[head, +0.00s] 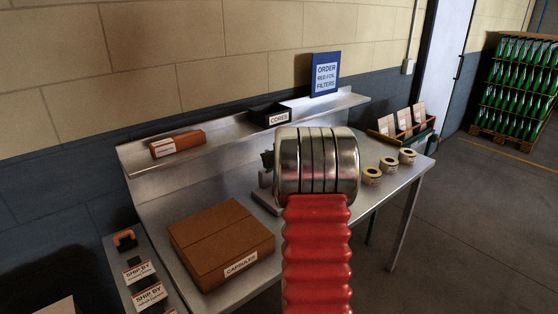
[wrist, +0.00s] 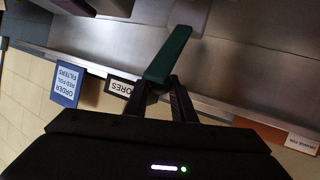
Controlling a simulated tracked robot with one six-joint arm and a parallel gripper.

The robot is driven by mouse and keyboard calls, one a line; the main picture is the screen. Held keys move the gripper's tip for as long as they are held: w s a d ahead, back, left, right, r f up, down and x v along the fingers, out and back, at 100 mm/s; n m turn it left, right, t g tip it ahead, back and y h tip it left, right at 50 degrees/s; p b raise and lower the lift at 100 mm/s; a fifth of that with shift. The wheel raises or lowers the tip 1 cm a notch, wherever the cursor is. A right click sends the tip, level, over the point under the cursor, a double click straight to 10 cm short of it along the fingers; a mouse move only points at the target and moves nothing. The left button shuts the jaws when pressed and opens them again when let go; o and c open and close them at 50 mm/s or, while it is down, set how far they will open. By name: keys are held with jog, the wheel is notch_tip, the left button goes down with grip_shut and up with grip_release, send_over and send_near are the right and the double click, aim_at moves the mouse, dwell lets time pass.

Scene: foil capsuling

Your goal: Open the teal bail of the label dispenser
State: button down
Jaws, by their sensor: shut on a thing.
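The teal bail (wrist: 169,55) shows in the wrist view as a dark green-teal bar slanting up and to the right from my fingertips. My gripper (wrist: 162,84) is shut on its near end. In the head view my own red and metal arm covers the gripper and the bail. A grey piece (head: 266,200) beside my arm there may be part of the label dispenser; most of it is hidden.
A capsules carton (head: 222,243) lies at the bench's front left. Several label rolls (head: 389,164) stand right of my arm. The back shelf holds a small orange-brown box (head: 178,144), a cores box (head: 270,115) and a blue sign (head: 326,74), also in the wrist view (wrist: 67,84).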

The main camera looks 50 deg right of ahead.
jog(key=w, duration=0.5)
jog(key=shift+d+r, duration=0.15)
jog(key=shift+r, duration=0.05)
jog(key=shift+w+f, duration=0.3)
jog(key=shift+w, duration=0.35)
jog(key=shift+w+f, duration=0.25)
jog(key=shift+w, duration=0.35)
jog(key=c, duration=1.8)
grip_release()
jog(key=shift+o, duration=1.3)
jog(key=shift+d, duration=0.15)
jog(key=shift+s+d, duration=0.1)
jog(key=shift+s, duration=0.05)
jog(key=shift+d+f, duration=0.1)
jog(key=shift+w+r, duration=0.2)
jog(key=shift+r, duration=0.15)
jog(key=shift+a, duration=0.2)
